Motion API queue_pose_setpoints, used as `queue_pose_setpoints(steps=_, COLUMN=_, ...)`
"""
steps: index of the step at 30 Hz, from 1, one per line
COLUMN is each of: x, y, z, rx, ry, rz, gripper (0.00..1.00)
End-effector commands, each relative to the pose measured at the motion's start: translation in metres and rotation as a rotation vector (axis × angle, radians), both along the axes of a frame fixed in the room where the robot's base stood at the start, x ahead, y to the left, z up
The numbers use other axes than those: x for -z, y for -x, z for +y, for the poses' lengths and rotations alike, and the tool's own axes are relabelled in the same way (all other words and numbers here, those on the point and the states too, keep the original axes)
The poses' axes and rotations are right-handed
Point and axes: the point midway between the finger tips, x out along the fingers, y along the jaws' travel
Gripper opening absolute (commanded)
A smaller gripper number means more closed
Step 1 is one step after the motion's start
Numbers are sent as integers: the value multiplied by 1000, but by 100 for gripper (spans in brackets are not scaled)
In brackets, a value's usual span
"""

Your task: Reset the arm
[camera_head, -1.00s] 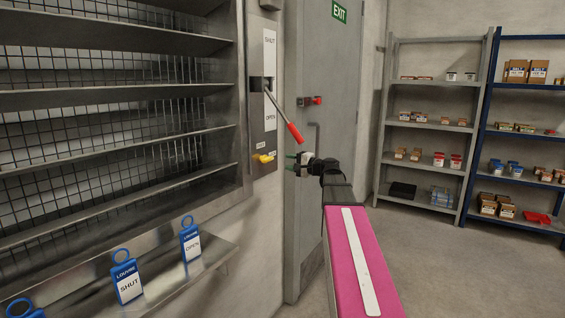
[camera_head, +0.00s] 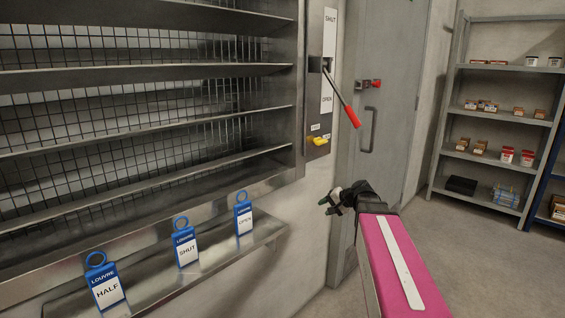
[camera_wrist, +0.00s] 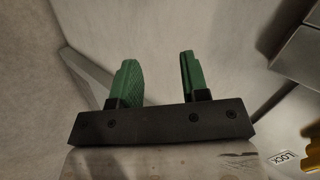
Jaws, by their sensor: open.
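My gripper (camera_head: 331,202) is in front of the wall, below the lever panel and left of the door. In the wrist view my gripper (camera_wrist: 157,80) shows two green fingers standing apart with nothing between them. My pink arm link leads to it from the lower right. The red-handled lever (camera_head: 342,98) slants down to the right on its panel, between the SHUT and OPEN labels. The gripper is below it and not touching it. A yellow lock knob (camera_head: 319,141) sits at the panel's foot; a yellow part (camera_wrist: 312,131) also shows in the wrist view.
A metal ledge (camera_head: 262,236) below the louvre (camera_head: 150,70) holds blue tags reading HALF (camera_head: 107,287), SHUT (camera_head: 186,248) and OPEN (camera_head: 244,218). A grey door (camera_head: 385,110) with a handle stands to the right. Beyond are shelves (camera_head: 500,120). Floor at right is clear.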

Motion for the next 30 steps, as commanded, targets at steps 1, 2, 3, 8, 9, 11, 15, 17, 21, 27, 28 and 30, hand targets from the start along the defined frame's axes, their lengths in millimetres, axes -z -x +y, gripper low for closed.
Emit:
queue_pose_setpoints(steps=1, x=28, y=23, z=9, rx=-39, ry=78, rz=42, gripper=42)
queue_pose_setpoints(steps=2, x=44, y=34, z=13, rx=-63, ry=131, rz=67, gripper=42)
queue_pose_setpoints(steps=3, x=63, y=49, z=16, rx=-96, ry=199, rz=97, gripper=42)
queue_pose_setpoints(steps=8, x=131, y=111, z=19, rx=-234, ry=471, rz=216, gripper=42)
queue_pose_setpoints(steps=9, x=143, y=125, z=18, rx=-267, ry=534, rz=241, gripper=42)
queue_pose_setpoints(steps=11, x=159, y=144, z=15, rx=-316, ry=620, rz=275, gripper=42)
queue_pose_setpoints(steps=15, x=182, y=176, z=8, rx=-398, ry=771, rz=331, gripper=42)
queue_pose_setpoints(steps=17, x=187, y=183, z=5, rx=-419, ry=810, rz=345, gripper=42)
queue_pose_setpoints(steps=21, x=191, y=190, z=2, rx=-442, ry=852, rz=358, gripper=42)
queue_pose_setpoints(steps=27, x=192, y=189, z=1, rx=-442, ry=853, rz=358, gripper=42)
queue_pose_setpoints(steps=28, x=192, y=189, z=1, rx=-442, ry=853, rz=358, gripper=42)
queue_pose_setpoints(steps=30, x=191, y=189, z=1, rx=-442, ry=853, rz=358, gripper=42)
